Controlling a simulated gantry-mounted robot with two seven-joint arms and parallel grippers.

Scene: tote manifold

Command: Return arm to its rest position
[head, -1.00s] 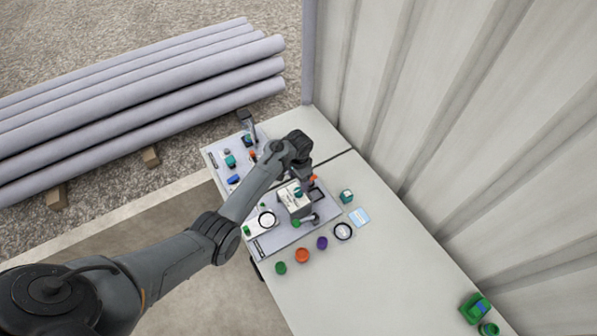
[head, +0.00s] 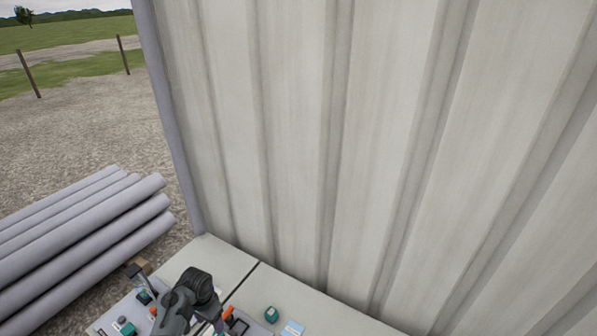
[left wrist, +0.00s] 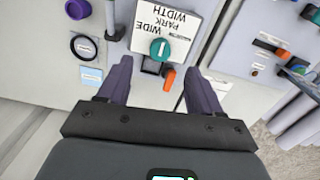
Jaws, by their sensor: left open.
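My left arm (head: 190,295) shows at the bottom of the head view, over the manifold on the table; its fingers cannot be made out there. In the left wrist view my left gripper (left wrist: 159,66) is open, with two dark fingers spread apart and nothing held between them. Just beyond the fingertips is a white box (left wrist: 177,14) labelled "WIDE PARK WIDTH" with a teal knob (left wrist: 160,49) on it. An orange lever (left wrist: 169,79) shows in the gap between the fingers. Whether the fingers touch anything cannot be told. My right gripper is in neither view.
A corrugated wall (head: 330,130) rises behind the pale table (head: 335,317). A teal block (head: 271,314) and a light-blue card (head: 292,328) lie right of my arm. Grey pipes (head: 80,245) are stacked at left. A black ring (left wrist: 84,47) and purple knob (left wrist: 77,9) lie left of the gripper.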

